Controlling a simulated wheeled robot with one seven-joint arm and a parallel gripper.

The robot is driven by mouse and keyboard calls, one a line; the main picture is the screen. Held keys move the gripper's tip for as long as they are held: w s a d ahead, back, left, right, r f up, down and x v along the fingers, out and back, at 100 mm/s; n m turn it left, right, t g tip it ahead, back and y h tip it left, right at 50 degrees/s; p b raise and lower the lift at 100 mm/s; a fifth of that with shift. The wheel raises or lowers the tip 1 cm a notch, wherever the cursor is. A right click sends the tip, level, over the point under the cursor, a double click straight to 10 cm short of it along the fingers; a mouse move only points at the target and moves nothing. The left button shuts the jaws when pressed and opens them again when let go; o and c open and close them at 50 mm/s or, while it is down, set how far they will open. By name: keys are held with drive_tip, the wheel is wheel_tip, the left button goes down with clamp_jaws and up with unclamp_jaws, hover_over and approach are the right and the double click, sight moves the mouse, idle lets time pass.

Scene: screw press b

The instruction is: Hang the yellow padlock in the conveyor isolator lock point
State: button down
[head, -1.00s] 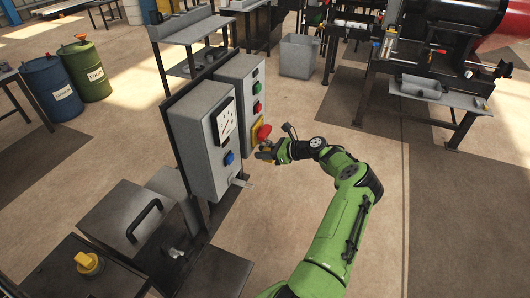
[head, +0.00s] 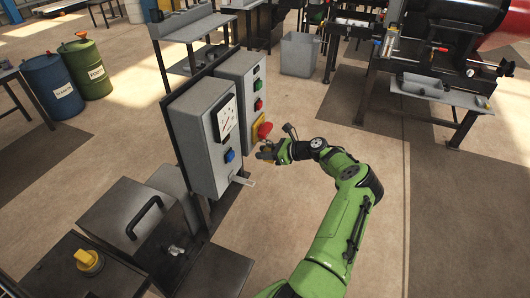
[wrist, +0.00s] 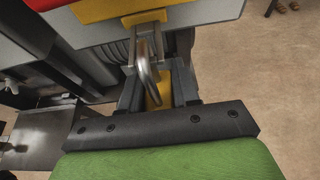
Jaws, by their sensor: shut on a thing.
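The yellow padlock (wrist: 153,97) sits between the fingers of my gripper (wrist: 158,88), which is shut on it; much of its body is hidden. Its steel shackle (wrist: 143,72) points up at a metal tab (wrist: 157,40) below a yellow plate (wrist: 128,14). The shackle overlaps the tab in the wrist view; I cannot tell whether it passes through. In the head view my gripper (head: 268,152) is just below the red knob (head: 264,131) on the yellow plate of the rear grey control box (head: 240,84).
A front grey box (head: 203,150) with a dial and blue button stands close left of my gripper. A bench with a yellow knob (head: 88,262) is at lower left. Drums (head: 52,88) and a machine table (head: 440,95) stand farther off. Floor to the right is clear.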

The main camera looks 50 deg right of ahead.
drive_tip(key=c, duration=0.7)
unclamp_jaws()
drive_tip(key=shift+c, duration=0.2)
drive_tip(key=p+v, duration=0.1)
drive_tip(key=v, duration=1.4)
drive_tip(key=shift+s, duration=0.35)
drive_tip(key=shift+d+r, duration=0.1)
drive_tip(key=shift+d, duration=0.05)
